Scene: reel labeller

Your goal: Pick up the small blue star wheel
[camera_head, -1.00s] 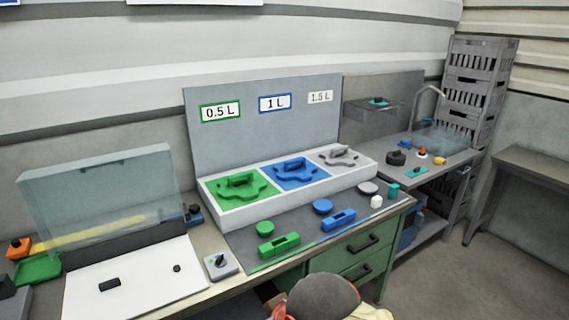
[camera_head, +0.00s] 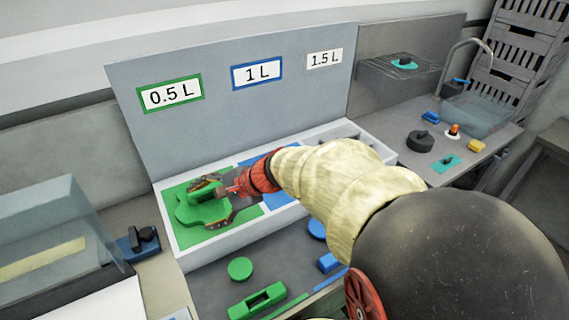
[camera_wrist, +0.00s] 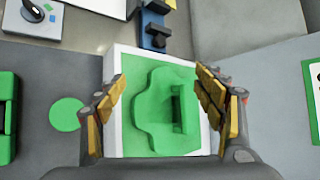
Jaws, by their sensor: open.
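My gripper (camera_head: 219,203) is open over the green star wheel (camera_head: 188,212) in the 0.5 L bay. In the wrist view the green star wheel (camera_wrist: 145,110) and its upright handle (camera_wrist: 178,108) lie between the two spread fingers (camera_wrist: 165,98); contact cannot be told. The blue star wheel of the 1 L bay is mostly or wholly hidden behind my arm in the head view. Only patches of blue in that bay (camera_head: 283,199) show beside my arm. The blue wheel is not seen in the wrist view.
The white-rimmed tray (camera_head: 225,245) holds the bays below the upright label board (camera_head: 215,60). A clear cover (camera_head: 50,235) stands at the left.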

